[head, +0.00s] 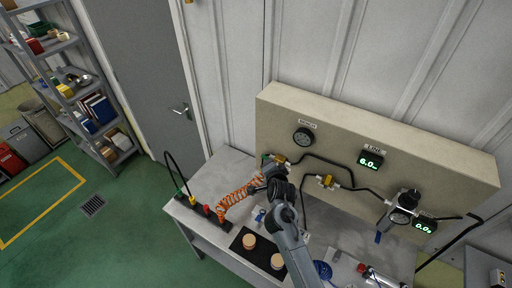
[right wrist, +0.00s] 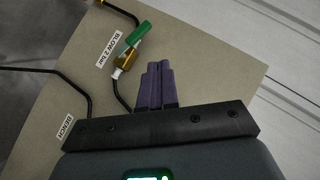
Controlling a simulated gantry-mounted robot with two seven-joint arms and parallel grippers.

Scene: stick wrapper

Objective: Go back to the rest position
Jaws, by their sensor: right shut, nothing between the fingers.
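My right arm reaches up over the bench from the bottom middle of the head view. Its dark right gripper (head: 273,170) is near the panel's lower left, beside a brass valve (head: 281,158). In the right wrist view the purple fingers (right wrist: 156,72) are together with nothing between them. A green-handled brass valve (right wrist: 130,50) is just left of the fingertips there, apart from them in the picture. My left gripper is not in view.
The beige panel (head: 440,165) carries a gauge (head: 303,137), a 6.0 display (head: 370,160) and a regulator (head: 404,208). An orange coiled hose (head: 236,196) stretches beside the gripper. Round tan pieces (head: 249,241) sit on a black mat. Open floor (head: 130,235) is left.

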